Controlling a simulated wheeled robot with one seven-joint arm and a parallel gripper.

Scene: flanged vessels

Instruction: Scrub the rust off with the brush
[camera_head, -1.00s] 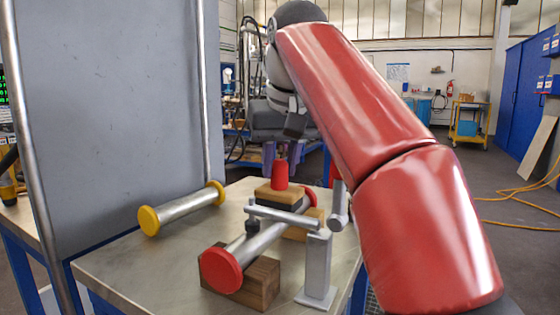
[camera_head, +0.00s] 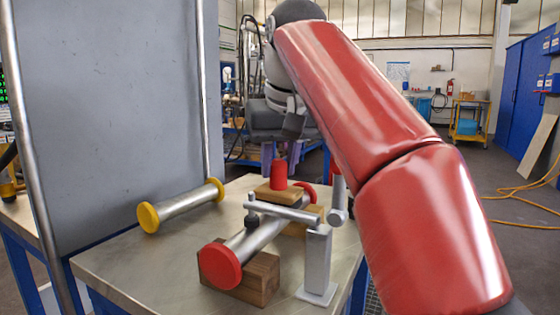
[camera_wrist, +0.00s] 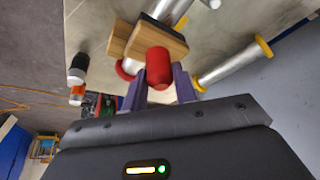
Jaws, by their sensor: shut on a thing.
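The brush has a wooden block (camera_head: 286,196) and a red knob (camera_head: 279,176). It sits over the middle of a metal pipe with red end flanges (camera_head: 220,266), just behind a grey clamp bar (camera_head: 285,213). The pipe rests on wooden blocks (camera_head: 257,279). My gripper (camera_head: 280,160) has purple fingers and comes from behind. In the wrist view my gripper (camera_wrist: 160,78) has a finger on each side of the red knob (camera_wrist: 158,63) and is shut on it. The bristles' contact is hidden in the head view. I cannot make out rust.
The clamp's grey post (camera_head: 317,262) stands at the right front of the metal table. A pipe with yellow end caps (camera_head: 182,207) lies to the left. A tall grey panel (camera_head: 110,110) rises behind the left side. Bare tabletop (camera_head: 150,265) shows at front left.

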